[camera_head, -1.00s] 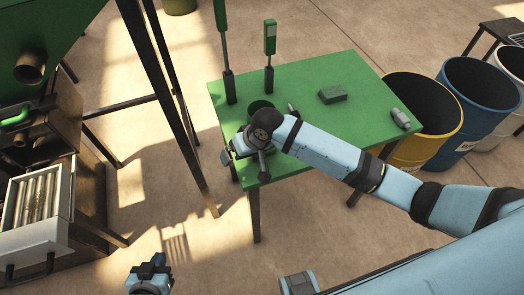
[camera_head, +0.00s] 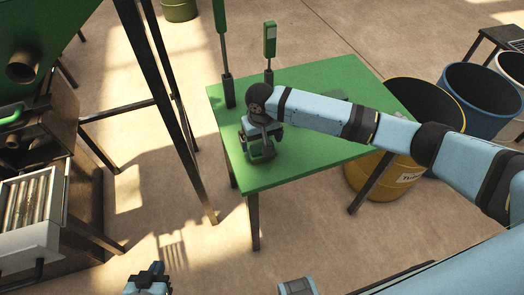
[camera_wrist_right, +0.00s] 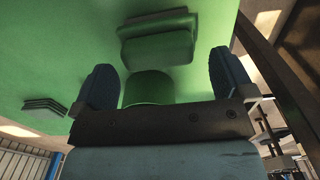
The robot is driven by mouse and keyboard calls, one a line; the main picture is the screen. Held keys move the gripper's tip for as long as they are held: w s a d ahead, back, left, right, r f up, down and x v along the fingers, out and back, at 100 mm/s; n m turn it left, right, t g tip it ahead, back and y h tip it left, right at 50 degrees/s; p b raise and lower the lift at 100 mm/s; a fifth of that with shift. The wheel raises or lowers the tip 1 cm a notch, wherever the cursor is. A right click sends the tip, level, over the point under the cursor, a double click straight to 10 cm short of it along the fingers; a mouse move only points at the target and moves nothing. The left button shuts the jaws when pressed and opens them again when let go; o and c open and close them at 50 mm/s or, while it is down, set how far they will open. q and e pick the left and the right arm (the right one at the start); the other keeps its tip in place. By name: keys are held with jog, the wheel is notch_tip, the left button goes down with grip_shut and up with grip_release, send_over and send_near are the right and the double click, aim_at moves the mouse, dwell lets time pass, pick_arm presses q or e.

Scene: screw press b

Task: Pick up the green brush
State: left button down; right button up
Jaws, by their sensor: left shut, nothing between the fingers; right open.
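In the right wrist view a green stepped block (camera_wrist_right: 158,40), which looks like the brush, lies on the green table beyond my fingers. A green cylinder (camera_wrist_right: 148,88) shows between the two dark fingers, partly hidden by the gripper body; I cannot tell its depth. My right gripper (camera_head: 262,152) is open over the table's left front part, and its fingers also show in the right wrist view (camera_wrist_right: 163,80). In the head view my right arm hides most of the tabletop objects. My left gripper (camera_head: 150,272) is shut and empty, low over the floor, away from the table.
The green table (camera_head: 280,175) has two green-topped posts at its back left, one here (camera_head: 269,45). A yellow barrel (camera_head: 375,178) and a blue barrel (camera_head: 480,90) stand to its right. A dark stepped object (camera_wrist_right: 42,106) lies left in the wrist view. Green machinery (camera_head: 50,45) stands far left.

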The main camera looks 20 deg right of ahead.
jog(key=f, duration=0.5)
jog(key=shift+s+d+f, duration=0.15)
jog(key=shift+s+f, duration=0.05)
jog(key=shift+f, duration=0.15)
jog(key=c, duration=0.7)
